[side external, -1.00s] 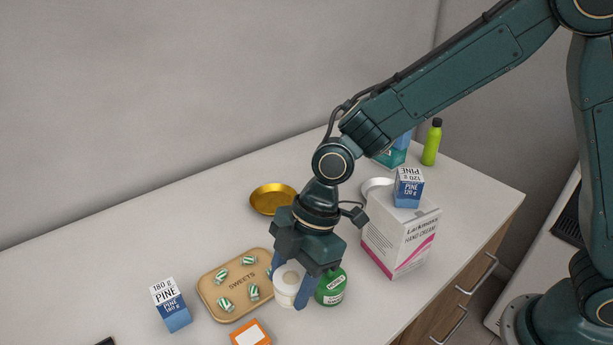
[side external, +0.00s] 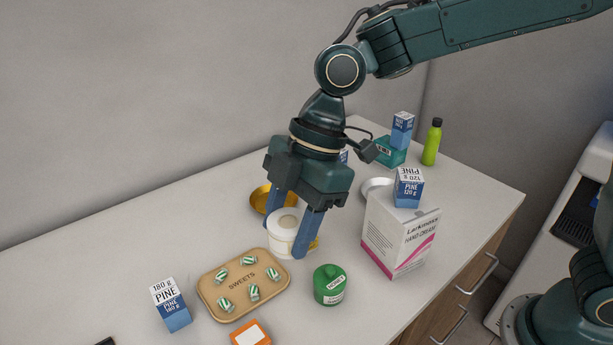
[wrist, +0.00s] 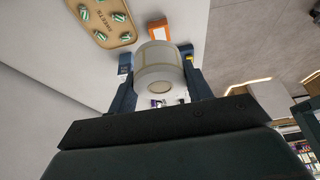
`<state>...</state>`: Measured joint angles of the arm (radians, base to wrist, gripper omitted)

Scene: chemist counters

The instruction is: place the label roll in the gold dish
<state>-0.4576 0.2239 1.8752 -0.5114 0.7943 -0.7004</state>
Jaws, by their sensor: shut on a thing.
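The white label roll (side external: 284,236) is held between the two blue fingers of my gripper (side external: 288,238). It also shows between the fingers in the wrist view (wrist: 160,68). In the side view it appears raised above the counter, in front of the gold dish (side external: 259,198). The gold dish stands toward the back of the counter, partly hidden behind my gripper and its fingers. The dish is not seen in the wrist view.
The sweets tray (side external: 212,298) lies in front to the left. A green jar (side external: 330,285) stands to the front right. A hand cream carton (side external: 396,240) with a pine box (side external: 408,188) on it stands right. A pine box (side external: 171,307) stands left. The back left counter is clear.

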